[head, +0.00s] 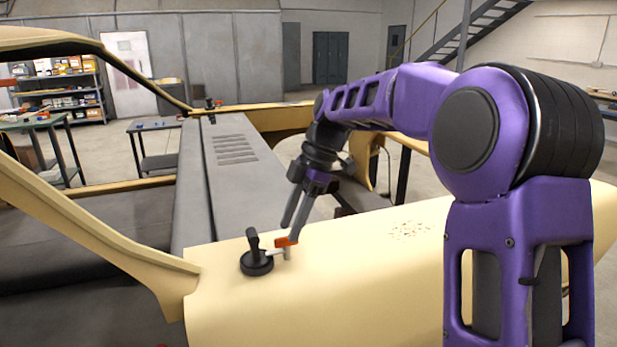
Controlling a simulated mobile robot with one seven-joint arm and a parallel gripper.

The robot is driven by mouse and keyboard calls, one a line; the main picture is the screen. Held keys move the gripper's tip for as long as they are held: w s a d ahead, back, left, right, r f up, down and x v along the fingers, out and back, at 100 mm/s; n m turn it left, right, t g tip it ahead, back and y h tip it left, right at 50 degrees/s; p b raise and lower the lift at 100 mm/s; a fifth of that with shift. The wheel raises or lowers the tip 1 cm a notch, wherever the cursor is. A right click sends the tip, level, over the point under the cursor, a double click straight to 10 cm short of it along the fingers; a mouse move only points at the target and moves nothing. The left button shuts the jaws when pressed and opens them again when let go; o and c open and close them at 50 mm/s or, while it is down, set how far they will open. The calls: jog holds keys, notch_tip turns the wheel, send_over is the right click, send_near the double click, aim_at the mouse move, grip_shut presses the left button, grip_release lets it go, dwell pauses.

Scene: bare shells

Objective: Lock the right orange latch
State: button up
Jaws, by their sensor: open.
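An orange latch (286,242) on a small pale metal bracket sits on the cream shell, beside a black round base with an upright black handle (253,240). My gripper (290,232) points down at this latch with its fingers apart and nothing seen between them. One fingertip is right at the orange part; I cannot tell whether it touches. A second, similar black fitting with a small orange part (219,103) stands at the far end of the shell. Whether either latch is locked is too small to tell.
The cream shell (340,290) surrounds a grey panel (235,185) with slots. A curved cream frame rises at the left. My purple arm covers much of the right side. Work tables (152,160) and a shelf (62,90) stand behind. The shell's top around the latch is mostly clear.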

jog(key=p+v, duration=0.1)
jog(key=v, duration=1.4)
jog(key=shift+r, duration=0.2)
jog(key=shift+w, duration=0.15)
